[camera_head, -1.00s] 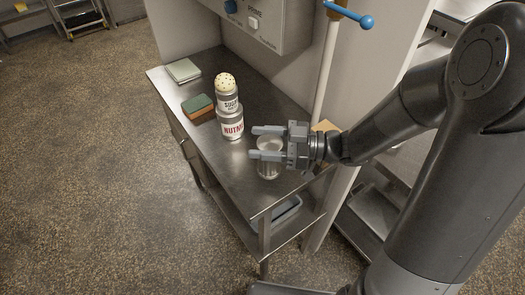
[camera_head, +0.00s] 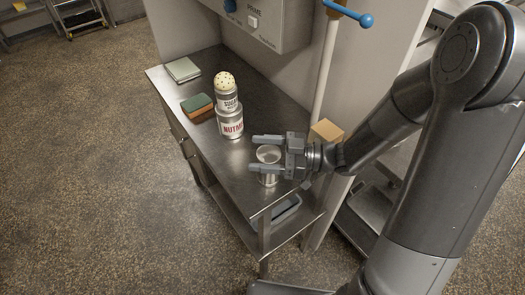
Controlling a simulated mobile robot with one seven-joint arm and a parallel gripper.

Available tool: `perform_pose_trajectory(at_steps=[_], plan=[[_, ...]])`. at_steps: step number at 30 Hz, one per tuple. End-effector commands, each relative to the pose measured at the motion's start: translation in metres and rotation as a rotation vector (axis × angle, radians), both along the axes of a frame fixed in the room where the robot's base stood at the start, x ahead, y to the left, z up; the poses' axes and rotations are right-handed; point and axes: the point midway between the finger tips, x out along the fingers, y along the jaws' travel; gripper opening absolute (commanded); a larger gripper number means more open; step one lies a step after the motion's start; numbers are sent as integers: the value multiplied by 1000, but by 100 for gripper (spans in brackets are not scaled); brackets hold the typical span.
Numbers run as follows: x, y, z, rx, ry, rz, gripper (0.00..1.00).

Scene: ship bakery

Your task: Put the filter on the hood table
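A round, shiny metal cup-like piece (camera_head: 268,155), likely the filter, is upright at the near right end of the steel hood table (camera_head: 222,158). It appears to stand on the table top, though its base is partly hard to make out. My gripper (camera_head: 266,154) comes in from the right at the height of its upper part. The two fingers are spread, one on the far side of the piece and one on the near side, with the near finger crossing in front of it. The gripper looks open, with slim gaps beside the rim.
A can labelled NUTM (camera_head: 231,125) with a dotted-top shaker (camera_head: 228,95) stands left of my gripper. A green-and-brown sponge (camera_head: 198,105) and a pale green pad (camera_head: 183,70) lie farther back. A vertical pole (camera_head: 325,80) rises behind.

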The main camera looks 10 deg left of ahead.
Motion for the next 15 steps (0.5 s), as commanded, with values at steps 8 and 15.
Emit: perform_pose_trajectory(at_steps=[8, 15], plan=[[0, 0, 0, 0, 0, 0, 77], [1, -9, 3, 0, 0, -2, 77]])
